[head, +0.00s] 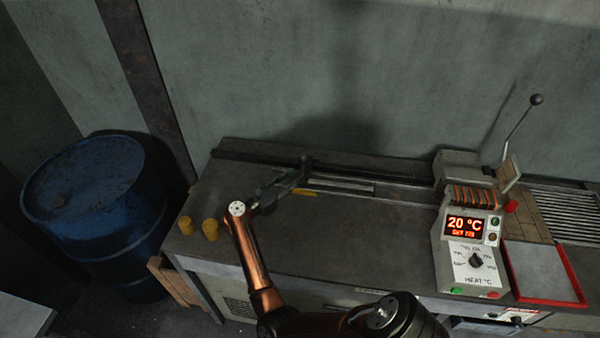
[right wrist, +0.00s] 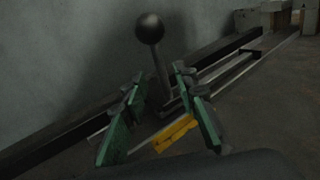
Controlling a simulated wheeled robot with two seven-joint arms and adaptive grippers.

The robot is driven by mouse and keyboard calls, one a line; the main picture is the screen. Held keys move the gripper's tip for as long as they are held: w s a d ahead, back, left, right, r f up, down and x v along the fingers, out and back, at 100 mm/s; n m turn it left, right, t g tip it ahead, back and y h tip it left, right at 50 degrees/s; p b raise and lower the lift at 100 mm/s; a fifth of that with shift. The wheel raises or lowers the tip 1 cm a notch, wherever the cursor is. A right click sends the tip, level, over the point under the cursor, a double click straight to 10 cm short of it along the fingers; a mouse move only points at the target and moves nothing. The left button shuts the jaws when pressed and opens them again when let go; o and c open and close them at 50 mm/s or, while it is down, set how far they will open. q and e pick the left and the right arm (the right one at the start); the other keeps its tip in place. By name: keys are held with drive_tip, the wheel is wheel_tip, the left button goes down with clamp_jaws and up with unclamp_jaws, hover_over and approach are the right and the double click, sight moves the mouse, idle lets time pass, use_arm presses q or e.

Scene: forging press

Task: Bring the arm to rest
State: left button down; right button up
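My right arm comes up from the bottom of the head view, and its dark right gripper (head: 285,188) is over the back left of the workbench. In the right wrist view the green fingers of the right gripper (right wrist: 160,118) stand apart with nothing held between them. A dark lever with a ball knob (right wrist: 149,28) rises beyond the fingers. A yellow piece (right wrist: 175,133) lies low between the fingers, near the right one; touching cannot be told. My left gripper is not in view.
The workbench (head: 370,228) has a long rail (head: 345,185) along its back. Two yellow cylinders (head: 198,228) stand at its left end. A heater control box (head: 468,250) reads 20 °C, beside a red-edged tray (head: 540,272) and a raised lever (head: 520,130). A blue barrel (head: 95,210) stands left.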

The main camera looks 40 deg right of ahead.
drive_tip(key=shift+s+a, duration=0.1)
drive_tip(key=shift+a, duration=0.95)
